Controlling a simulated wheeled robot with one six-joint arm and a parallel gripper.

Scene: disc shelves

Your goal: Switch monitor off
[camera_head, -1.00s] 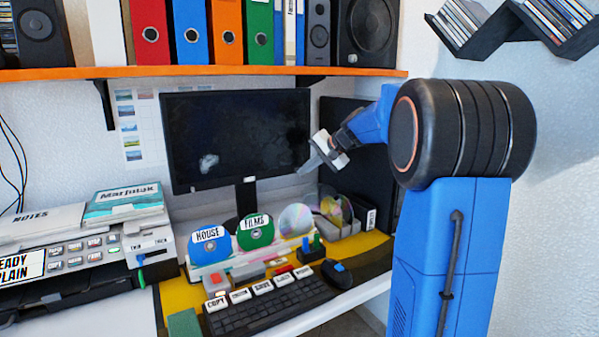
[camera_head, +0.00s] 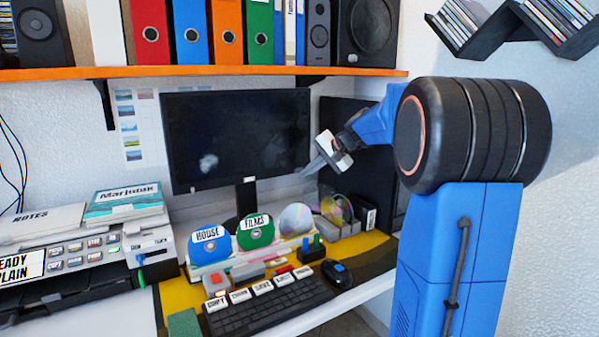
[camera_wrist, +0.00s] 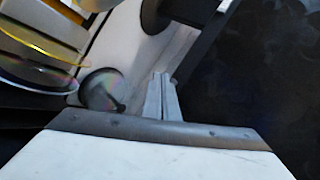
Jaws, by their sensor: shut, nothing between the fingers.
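The monitor (camera_head: 238,135) stands on the desk against the wall, upright on a dark stand (camera_head: 246,197). Its screen is dark, with a faint pale patch at the lower left. My gripper (camera_head: 308,172) is by the monitor's lower right corner in the head view, its thin fingers shut and empty. In the wrist view the closed fingers of my gripper (camera_wrist: 163,95) point towards a pale surface beside a large dark panel (camera_wrist: 260,80). I cannot tell whether the fingertips touch the monitor. No power button can be made out.
Labelled discs, blue (camera_head: 210,246) and green (camera_head: 255,232), stand in front of the monitor. A keyboard (camera_head: 268,303) and mouse (camera_head: 337,273) lie before them. An orange shelf (camera_head: 230,71) with binders runs above. A dark case (camera_head: 345,150) stands behind my gripper.

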